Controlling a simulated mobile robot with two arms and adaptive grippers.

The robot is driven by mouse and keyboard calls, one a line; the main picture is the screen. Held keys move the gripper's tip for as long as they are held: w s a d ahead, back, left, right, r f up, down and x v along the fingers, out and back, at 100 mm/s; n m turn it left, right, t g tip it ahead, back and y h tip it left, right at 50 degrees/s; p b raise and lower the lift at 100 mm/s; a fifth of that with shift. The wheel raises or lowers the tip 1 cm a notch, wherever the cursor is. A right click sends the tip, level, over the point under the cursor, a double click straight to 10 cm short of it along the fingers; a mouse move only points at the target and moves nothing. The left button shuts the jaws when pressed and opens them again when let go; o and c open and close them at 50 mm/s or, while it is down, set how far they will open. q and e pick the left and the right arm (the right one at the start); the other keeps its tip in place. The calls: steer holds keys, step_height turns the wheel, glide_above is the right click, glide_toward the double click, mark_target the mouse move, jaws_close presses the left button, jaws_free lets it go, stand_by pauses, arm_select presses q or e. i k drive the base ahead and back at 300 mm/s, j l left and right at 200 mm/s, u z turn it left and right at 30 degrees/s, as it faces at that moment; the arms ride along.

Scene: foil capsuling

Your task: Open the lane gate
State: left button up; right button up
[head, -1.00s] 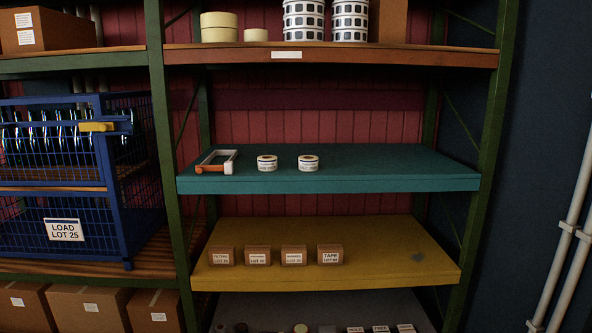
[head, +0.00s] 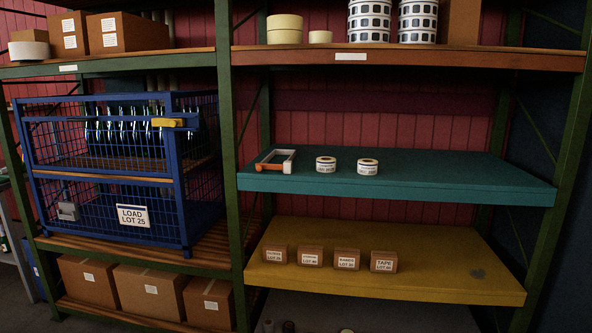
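A blue wire cage (head: 182,215) stands on the left shelf, with a yellow handle or latch (head: 167,122) at its upper right front. A white label (head: 133,216) on its lower front reads LOAD LOT 25. A grey box-like fitting (head: 68,211) hangs at the lower left of the front. The upper front seems open or only thinly barred; shiny curved items (head: 130,128) show in a row inside. I cannot tell which part is the lane gate. Neither of my grippers is in view.
A teal shelf (head: 430,180) carries an orange-and-white frame (head: 276,161) and two tape rolls (head: 326,164) (head: 368,167). Several small labelled boxes (head: 310,256) sit on the yellow shelf (head: 430,255). Cartons (head: 148,291) stand below the cage. Green uprights (head: 231,160) divide the rack.

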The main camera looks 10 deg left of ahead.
mark_target(260, 166)
steer(key=i+j, duration=0.1)
steer(key=i, duration=0.55)
steer(key=i+j, duration=0.15)
steer(key=i, duration=0.5)
